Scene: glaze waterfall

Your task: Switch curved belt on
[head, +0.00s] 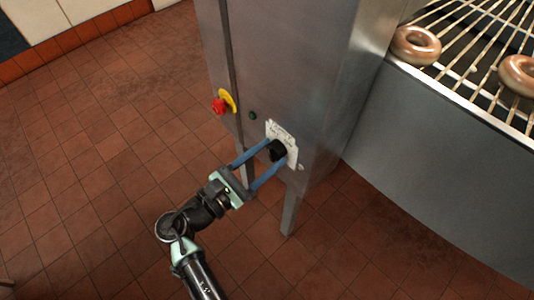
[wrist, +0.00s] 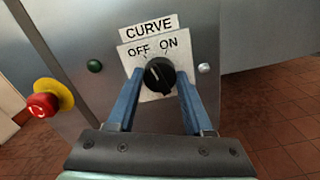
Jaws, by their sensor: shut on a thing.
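The black rotary knob (wrist: 159,76) sits on a white plate marked OFF at left and ON at right, under a CURVE label (wrist: 149,27). Its ridge appears to lean up and left, towards OFF. In the head view the knob (head: 278,151) is on the steel cabinet's side. My gripper (head: 275,151) reaches it from the lower left, its two blue fingers shut on the knob, one on each side. The wrist view also shows my gripper (wrist: 160,80) around the knob.
A red emergency button (head: 218,105) with a yellow collar and a green button (head: 252,115) are left of the plate. A wire conveyor (head: 470,50) carrying glazed doughnuts (head: 416,46) is at the upper right. The tiled floor (head: 90,170) at left is clear.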

